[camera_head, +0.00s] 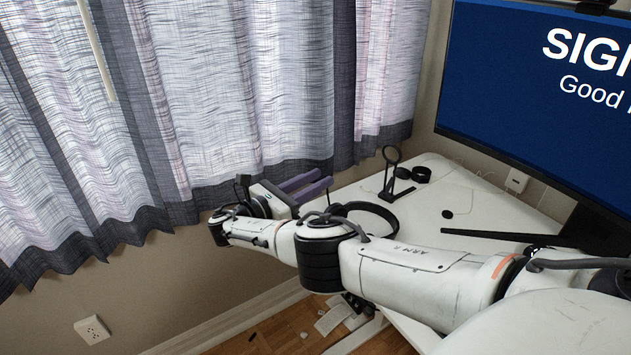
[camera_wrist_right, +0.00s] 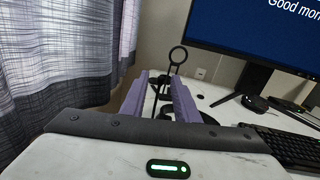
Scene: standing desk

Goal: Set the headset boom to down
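A black headset (camera_head: 372,208) lies on the white desk, its curved band showing behind my right arm. My arm hides part of it, and I cannot make out its boom or the boom's position clearly. My right gripper (camera_head: 324,181) has purple fingers and reaches past the headset's left side, near the desk's left end. In the right wrist view its fingers (camera_wrist_right: 160,88) are apart, with no object clearly held between them. A dark curved part, perhaps the headset (camera_wrist_right: 209,118), shows beside the right finger there. My left gripper is not in view.
A black stand with a ring top (camera_head: 391,156) stands on the desk (camera_head: 480,205) behind the headset, with small round black items (camera_head: 421,174) beside it. A large monitor (camera_head: 540,90) is at right. Curtains (camera_head: 250,90) hang close behind the gripper. A keyboard (camera_wrist_right: 290,146) lies at right.

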